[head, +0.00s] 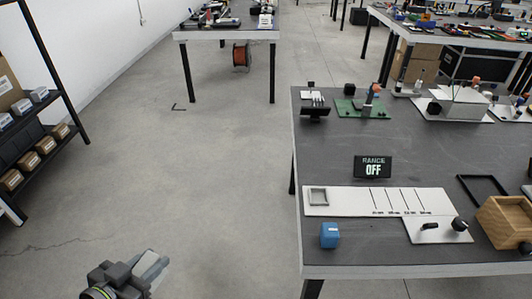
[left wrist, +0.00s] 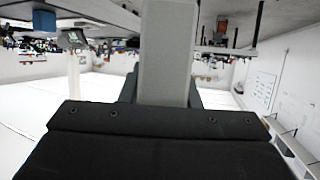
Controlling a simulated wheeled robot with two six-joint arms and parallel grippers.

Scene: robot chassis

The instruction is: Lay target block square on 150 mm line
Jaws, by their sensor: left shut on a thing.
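My left gripper (head: 152,268) is at the lower left of the head view, over the floor and well left of the bench. It is shut on a light grey bar-like piece, which stands between dark jaws in the left wrist view (left wrist: 168,50). Its far end is out of that frame. A white plate (head: 340,198) on the bench carries several thin dark lines (head: 398,200); their labels are too small to read. A square grey frame (head: 318,197) is at its left end. A blue block (head: 329,235) sits in front of the plate. My right gripper is not in view.
The dark bench (head: 345,145) has a display (head: 373,167) reading "RANGE OFF" behind the plate. A small knob panel (head: 437,230), a wooden box (head: 503,222) and a black frame (head: 483,188) stand right. A shelf (head: 40,130) is far left. The floor between is clear.

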